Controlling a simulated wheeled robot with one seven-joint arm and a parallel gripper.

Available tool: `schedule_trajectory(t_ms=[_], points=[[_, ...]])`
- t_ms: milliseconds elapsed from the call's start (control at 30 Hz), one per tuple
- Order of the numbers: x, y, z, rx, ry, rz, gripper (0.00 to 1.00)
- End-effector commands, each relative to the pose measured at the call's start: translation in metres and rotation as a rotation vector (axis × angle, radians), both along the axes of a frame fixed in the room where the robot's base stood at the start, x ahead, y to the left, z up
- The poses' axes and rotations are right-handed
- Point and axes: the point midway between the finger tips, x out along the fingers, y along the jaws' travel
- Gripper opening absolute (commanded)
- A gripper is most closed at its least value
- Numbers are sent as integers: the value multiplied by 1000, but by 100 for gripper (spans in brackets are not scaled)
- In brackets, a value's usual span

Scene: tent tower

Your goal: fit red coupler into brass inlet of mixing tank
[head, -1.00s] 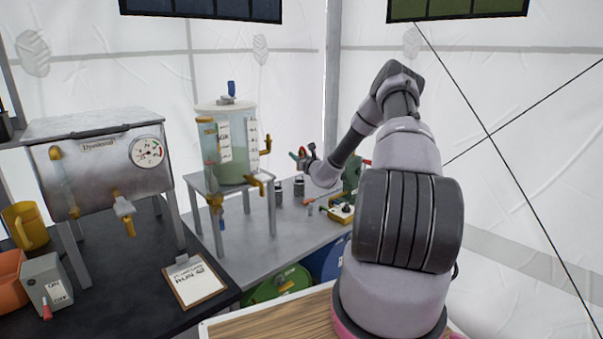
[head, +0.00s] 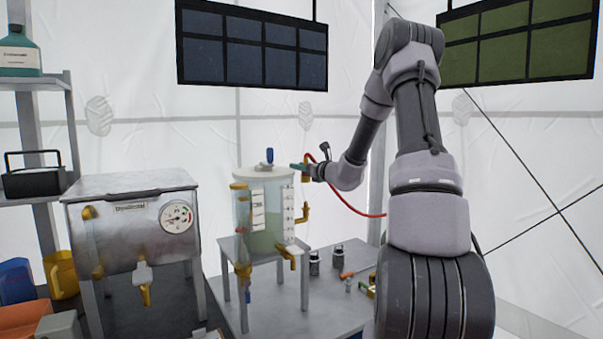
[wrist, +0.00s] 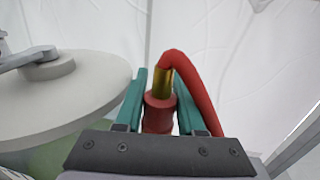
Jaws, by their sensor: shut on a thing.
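My gripper (wrist: 158,108) is shut on the red coupler (wrist: 159,115), which has a brass neck and a red hose (wrist: 192,88) curving off its top. In the head view, my gripper (head: 304,169) is at about the height of the tank's lid, at its right edge. The mixing tank (head: 266,215) is a clear cylinder with pale green liquid, standing on a grey stand. A brass elbow (head: 302,213), seemingly the inlet, sticks out of its right side, below my gripper. The coupler appears apart from it. The wrist view shows no inlet.
The tank's pale lid (wrist: 60,95) fills the left of the wrist view, close beside my gripper. A steel box with a gauge (head: 135,225) stands left of the tank. Small grey canisters (head: 337,257) stand on the table at right. Dark panels (head: 252,45) hang above.

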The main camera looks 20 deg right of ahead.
Motion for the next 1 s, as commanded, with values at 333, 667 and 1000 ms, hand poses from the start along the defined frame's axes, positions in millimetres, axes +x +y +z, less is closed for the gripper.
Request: schedule_trajectory(t_ms=[333, 667, 1000], points=[[0, 1, 0, 0, 0, 3, 0], [0, 0, -29, 3, 2, 3, 0], [0, 0, -54, 1, 1, 2, 0]])
